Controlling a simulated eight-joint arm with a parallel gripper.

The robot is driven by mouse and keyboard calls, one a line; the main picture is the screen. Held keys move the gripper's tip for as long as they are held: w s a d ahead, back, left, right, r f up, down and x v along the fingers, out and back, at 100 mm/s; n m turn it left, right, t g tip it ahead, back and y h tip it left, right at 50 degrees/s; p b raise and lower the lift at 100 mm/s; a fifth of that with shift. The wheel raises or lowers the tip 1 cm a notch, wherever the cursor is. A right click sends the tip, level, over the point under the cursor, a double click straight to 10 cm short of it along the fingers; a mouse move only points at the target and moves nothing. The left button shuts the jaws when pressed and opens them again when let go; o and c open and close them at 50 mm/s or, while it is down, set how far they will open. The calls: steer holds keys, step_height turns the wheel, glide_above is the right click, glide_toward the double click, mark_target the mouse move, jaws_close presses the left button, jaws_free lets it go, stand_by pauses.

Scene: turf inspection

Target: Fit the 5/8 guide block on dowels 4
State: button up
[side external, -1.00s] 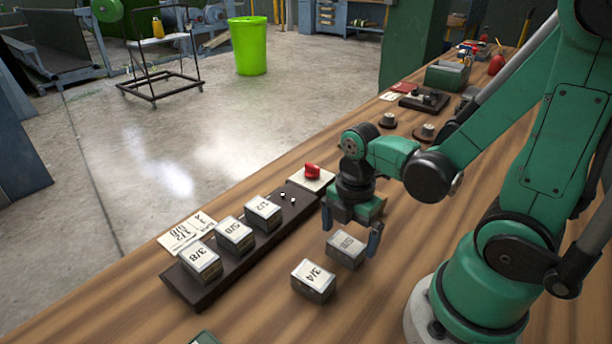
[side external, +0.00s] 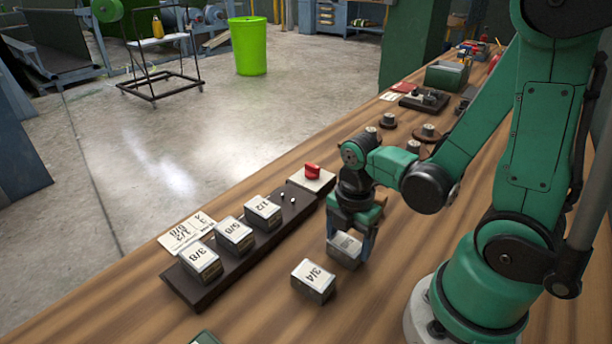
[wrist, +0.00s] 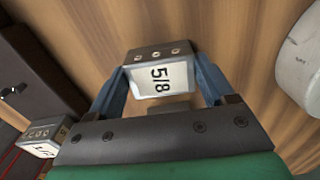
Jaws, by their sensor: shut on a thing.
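The 5/8 guide block (side external: 344,252), grey with a white label, is between the fingers of my gripper (side external: 350,238) at the bench top. In the wrist view the block (wrist: 160,75) sits between both blue fingers (wrist: 160,88), which touch its sides; its label reads 5/8. Whether it is clear of the wood I cannot tell. The dark rail (side external: 303,211) holds blocks marked 3/8 (side external: 201,262), 5/8 (side external: 234,236) and 1/2 (side external: 262,212). Beyond the 1/2 block, small pale dowels (side external: 291,199) stand bare at the rail's far end.
A loose 3/4 block (side external: 313,280) lies on the bench, near my gripper. A handwritten card (side external: 186,233) lies behind the rail. A red-knobbed piece on a pale plate (side external: 312,172) sits by the rail's far end. Round dark-based pieces (side external: 388,120) stand further right.

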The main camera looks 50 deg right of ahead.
mark_target(348, 241)
steer(key=shift+r, duration=0.15)
step_height(348, 241, up, 19)
steer(key=w+d+f, duration=0.1)
steer(key=w+f, duration=0.3)
steer(key=w, duration=0.3)
steer(key=w+d+f, duration=0.1)
steer(key=w+f, duration=0.3)
steer(key=w, duration=0.4)
steer(key=shift+d+f+n, duration=0.25)
steer(key=shift+d+n, duration=0.15)
steer(key=shift+f, duration=2.9)
steer(key=shift+f, duration=1.05)
